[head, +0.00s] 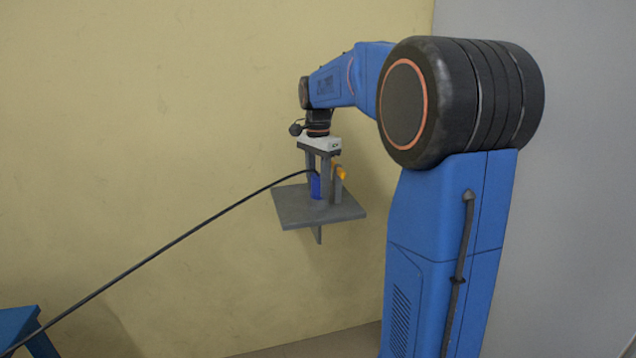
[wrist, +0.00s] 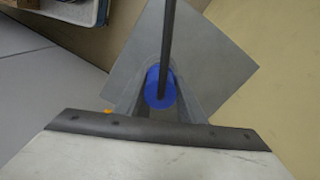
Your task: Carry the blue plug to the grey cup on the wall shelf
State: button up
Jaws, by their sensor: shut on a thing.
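The blue plug (head: 316,188) is between the grey fingers of my gripper (head: 318,193), which is shut on it. The plug's round blue end also shows in the wrist view (wrist: 153,84), with the black cable rising from it across the picture. My gripper points down over the grey wall shelf (head: 290,210), which also shows in the wrist view (wrist: 215,75). The plug is low over the shelf's middle; I cannot tell whether it touches anything. I cannot make out the grey cup apart from the grey fingers and shelf.
The black cable (head: 180,240) runs from the plug down to the lower left. A blue table or stand (head: 18,325) is at the lower left. An orange piece (head: 340,173) shows beside the fingers. The yellow wall (head: 200,90) stands close behind the shelf.

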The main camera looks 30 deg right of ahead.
jog(key=o, duration=1.1)
jog(key=shift+o, duration=0.2)
notch_tip(320, 180, up, 24)
jog(key=shift+r, duration=0.15)
dwell(0.4)
jog(key=s+a+f+n+t, duration=0.2)
jog(key=s+a+f+n, duration=0.7)
jog(key=s+f, duration=0.5)
jog(key=s+a+f+n+t, duration=0.1)
jog(key=s+a+f+n, duration=0.2)
jog(key=s+f, duration=0.5)
jog(key=s+a+f+n+t, duration=0.1)
jog(key=s+a+f+n, duration=0.2)
jog(key=s+f, duration=0.5)
notch_tip(320, 180, down, 5)
jog(key=shift+a+r+n+t, duration=0.1)
jog(key=shift+a+n+t, duration=0.3)
jog(key=shift+n, duration=0.2)
